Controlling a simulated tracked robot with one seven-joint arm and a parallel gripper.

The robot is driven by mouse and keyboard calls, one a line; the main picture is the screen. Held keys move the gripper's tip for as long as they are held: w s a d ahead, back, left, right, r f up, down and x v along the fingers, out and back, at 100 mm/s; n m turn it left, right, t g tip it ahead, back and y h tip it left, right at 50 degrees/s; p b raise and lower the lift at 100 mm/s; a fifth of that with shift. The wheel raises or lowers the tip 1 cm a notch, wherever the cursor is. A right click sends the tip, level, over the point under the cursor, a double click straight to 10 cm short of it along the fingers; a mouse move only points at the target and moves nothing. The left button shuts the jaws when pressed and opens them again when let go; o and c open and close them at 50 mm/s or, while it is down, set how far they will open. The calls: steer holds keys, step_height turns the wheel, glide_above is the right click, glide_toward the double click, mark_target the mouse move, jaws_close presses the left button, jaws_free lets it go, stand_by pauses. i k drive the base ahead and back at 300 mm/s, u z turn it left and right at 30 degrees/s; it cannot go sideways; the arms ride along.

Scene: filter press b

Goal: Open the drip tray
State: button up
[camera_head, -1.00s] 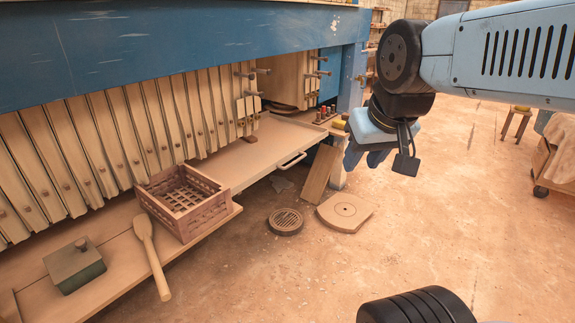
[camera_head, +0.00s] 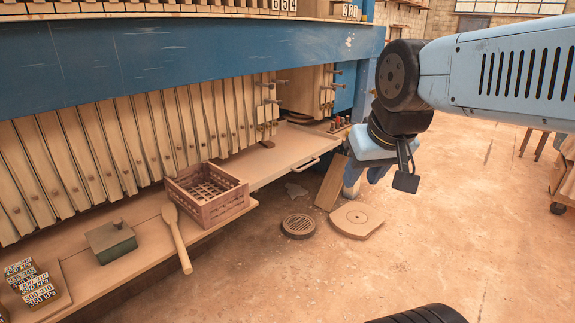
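The drip tray (camera_head: 268,163) is a flat tan board under the row of filter plates, with a metal handle (camera_head: 303,163) on its front edge. It looks slid mostly under the press; how far out it is I cannot tell. My gripper (camera_head: 358,183) hangs to the right of the handle, apart from it in the picture, pointing down and left. Its blue fingers are partly seen from behind, so the gap between them is unclear.
A lattice crate (camera_head: 208,194) stands on the low shelf just left of the tray. A wooden paddle (camera_head: 177,238) and a green lidded box (camera_head: 111,241) lie further left. A leaning board (camera_head: 331,181), a round grate (camera_head: 299,226) and a flat plate (camera_head: 356,219) are on the floor below the handle.

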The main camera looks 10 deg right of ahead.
mark_target(296, 146)
steer(key=u, duration=0.4)
steer(key=i, duration=1.65)
steer(key=z, duration=0.5)
